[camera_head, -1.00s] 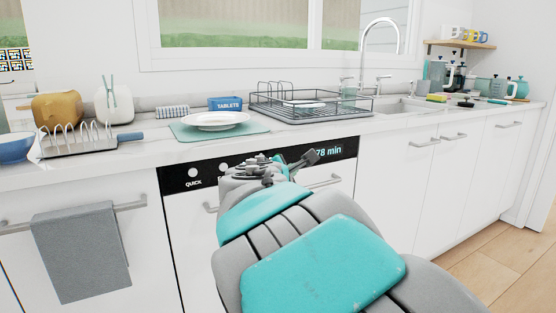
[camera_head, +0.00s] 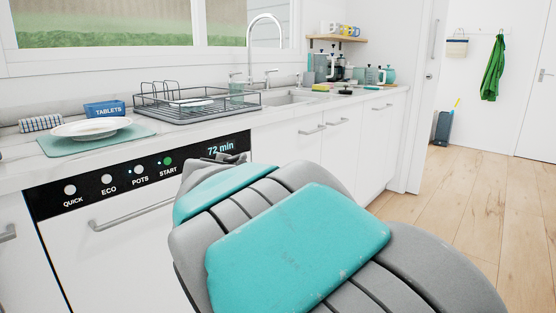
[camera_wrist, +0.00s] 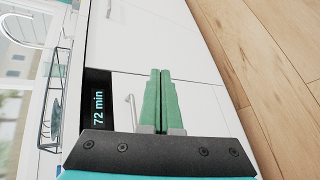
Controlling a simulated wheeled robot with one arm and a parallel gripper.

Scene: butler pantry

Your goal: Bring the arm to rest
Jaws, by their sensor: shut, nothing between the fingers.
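My gripper (camera_wrist: 161,75) shows in the wrist view with its two green fingers together and nothing between them. It is in front of the white cabinet fronts, beside the dishwasher panel (camera_wrist: 98,110) that reads "72 min". In the head view my teal and grey arm reaches forward from the lower right toward the dishwasher panel (camera_head: 140,178). My gripper is mostly hidden behind the arm there; only a small grey part shows by the display.
The counter holds a plate stack (camera_head: 91,128) on a teal mat (camera_head: 130,137), a blue tablets box (camera_head: 104,109) and a dish rack (camera_head: 197,115). Cabinet doors (camera_head: 305,150) run right to an opening. Open wooden floor (camera_head: 490,210) lies at the right.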

